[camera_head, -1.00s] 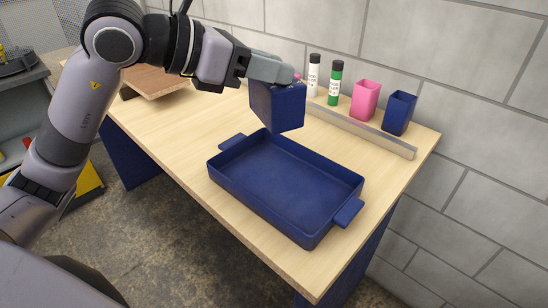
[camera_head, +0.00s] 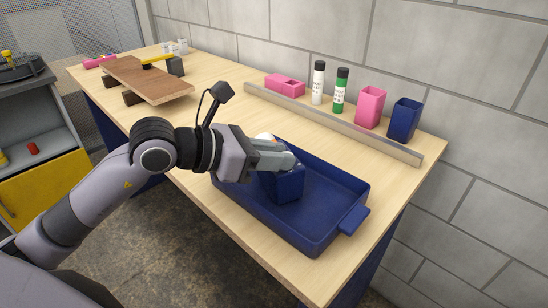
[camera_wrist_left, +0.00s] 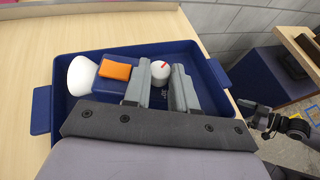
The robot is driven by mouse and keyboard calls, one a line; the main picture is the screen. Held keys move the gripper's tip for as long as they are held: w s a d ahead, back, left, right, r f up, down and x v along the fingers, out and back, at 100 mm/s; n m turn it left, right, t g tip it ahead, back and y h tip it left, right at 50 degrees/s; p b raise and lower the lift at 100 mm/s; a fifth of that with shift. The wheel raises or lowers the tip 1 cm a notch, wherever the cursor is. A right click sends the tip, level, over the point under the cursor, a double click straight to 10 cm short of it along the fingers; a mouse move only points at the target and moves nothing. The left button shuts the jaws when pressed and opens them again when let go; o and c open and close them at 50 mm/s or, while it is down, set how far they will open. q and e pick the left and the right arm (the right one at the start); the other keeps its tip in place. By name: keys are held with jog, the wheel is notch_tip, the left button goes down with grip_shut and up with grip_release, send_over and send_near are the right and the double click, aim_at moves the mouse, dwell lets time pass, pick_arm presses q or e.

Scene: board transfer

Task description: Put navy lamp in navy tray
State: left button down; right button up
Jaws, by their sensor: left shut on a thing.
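The navy tray (camera_head: 325,207) lies on the table; its rim shows in the left wrist view (camera_wrist_left: 42,112). The navy lamp (camera_head: 286,186) is a box-shaped navy body, within the tray's outline toward its left half. In the left wrist view the lamp (camera_wrist_left: 112,92) shows an orange block, a white cone and a white knob with a red mark. My left gripper (camera_head: 288,158) is over it, shut on the lamp, its fingers (camera_wrist_left: 160,72) on either side of the knob. Whether the lamp touches the tray floor is hard to tell. A dark arm end, perhaps my right gripper (camera_wrist_left: 256,114), shows small at the right.
Behind the tray a metal rail (camera_head: 350,130) runs along the table. Behind it stand a pink block (camera_head: 285,85), a white bottle (camera_head: 318,85), a green bottle (camera_head: 340,92), a pink cup (camera_head: 369,108) and a navy cup (camera_head: 404,121). A wooden board (camera_head: 147,82) lies far left.

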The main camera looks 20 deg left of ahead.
pick_arm(q)
jog(key=shift+f, duration=0.25)
jog(key=shift+f, duration=0.2)
jog(key=c, duration=0.9)
grip_release()
jog(key=shift+r, duration=0.1)
